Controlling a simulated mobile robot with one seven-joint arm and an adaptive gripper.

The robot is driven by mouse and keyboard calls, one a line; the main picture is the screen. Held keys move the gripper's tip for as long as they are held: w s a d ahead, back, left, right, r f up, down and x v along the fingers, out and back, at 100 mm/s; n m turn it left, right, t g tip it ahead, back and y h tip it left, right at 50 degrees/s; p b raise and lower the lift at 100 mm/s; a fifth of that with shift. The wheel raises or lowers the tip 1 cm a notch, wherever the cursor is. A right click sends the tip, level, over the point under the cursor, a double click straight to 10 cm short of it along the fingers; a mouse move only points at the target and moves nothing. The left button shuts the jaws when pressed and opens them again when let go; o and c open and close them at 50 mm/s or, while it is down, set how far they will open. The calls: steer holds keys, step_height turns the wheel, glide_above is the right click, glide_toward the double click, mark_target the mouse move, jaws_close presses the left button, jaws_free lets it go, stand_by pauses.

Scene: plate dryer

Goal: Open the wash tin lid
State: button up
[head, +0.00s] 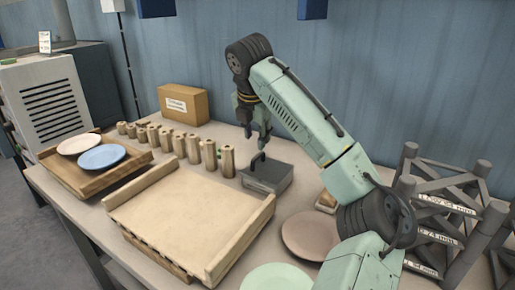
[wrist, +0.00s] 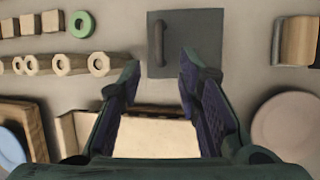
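The wash tin (head: 266,178) is a dark grey box on the table, right of the row of wooden posts. Its lid lies flat on top, with an arched handle (head: 258,160) on its left side. In the wrist view the lid (wrist: 198,32) shows from above as a grey square, its handle a dark bar (wrist: 159,42). My gripper (head: 257,138) points down just above the tin and handle. In the wrist view my gripper (wrist: 160,62) has its fingers wide apart with nothing between them. I cannot tell whether a finger touches the handle.
A wooden tray (head: 190,205) lies in front of the tin. A rack with plates (head: 100,157) stands at the left, and several wooden posts (head: 180,145) stand behind the tray. A pinkish plate (head: 312,235) and a dark frame (head: 450,215) are at the right.

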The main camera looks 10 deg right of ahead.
mark_target(257, 155)
steer(key=p+x, duration=0.1)
steer(key=x, duration=0.7)
steer(key=shift+w, duration=0.1)
jaws_close()
stand_by(0.6)
